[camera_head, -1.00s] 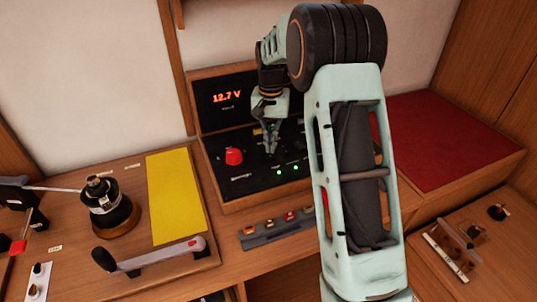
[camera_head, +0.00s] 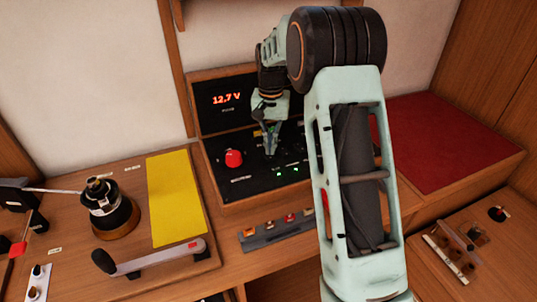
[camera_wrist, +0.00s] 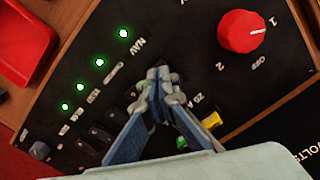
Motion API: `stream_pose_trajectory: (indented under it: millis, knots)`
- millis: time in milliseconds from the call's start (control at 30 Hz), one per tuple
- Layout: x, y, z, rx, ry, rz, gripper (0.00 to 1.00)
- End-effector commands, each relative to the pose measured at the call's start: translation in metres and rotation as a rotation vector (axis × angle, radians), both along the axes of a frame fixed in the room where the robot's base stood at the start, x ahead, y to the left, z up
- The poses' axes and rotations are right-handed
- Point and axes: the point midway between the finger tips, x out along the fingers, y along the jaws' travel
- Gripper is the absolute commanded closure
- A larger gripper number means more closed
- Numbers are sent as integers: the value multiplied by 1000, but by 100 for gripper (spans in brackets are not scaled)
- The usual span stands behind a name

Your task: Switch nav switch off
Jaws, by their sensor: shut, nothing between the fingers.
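The black switch panel (camera_head: 255,182) stands in a wooden case on the counter. The nav switch itself cannot be made out; the fingers cover the spot beside the label. Other black switches (camera_wrist: 98,137) show in a row at lower left. In the head view, my gripper (camera_head: 270,153) is over the panel; contact cannot be told.
A red rotary knob (camera_wrist: 241,31) is close to the right of my fingers. A display (camera_head: 226,99) reading 12.7 V stands behind the panel. A fuse strip (camera_head: 275,228) lies in front. A winch (camera_head: 110,208) and yellow mat (camera_head: 175,198) are at left.

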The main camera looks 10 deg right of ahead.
Motion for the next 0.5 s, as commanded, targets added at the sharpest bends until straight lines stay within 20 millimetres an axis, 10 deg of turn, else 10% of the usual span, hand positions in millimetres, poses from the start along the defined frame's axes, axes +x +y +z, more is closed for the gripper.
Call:
stream_pose_trajectory:
  millis: [500]
  knots:
    - [0,0,-4,0,0,0,100]
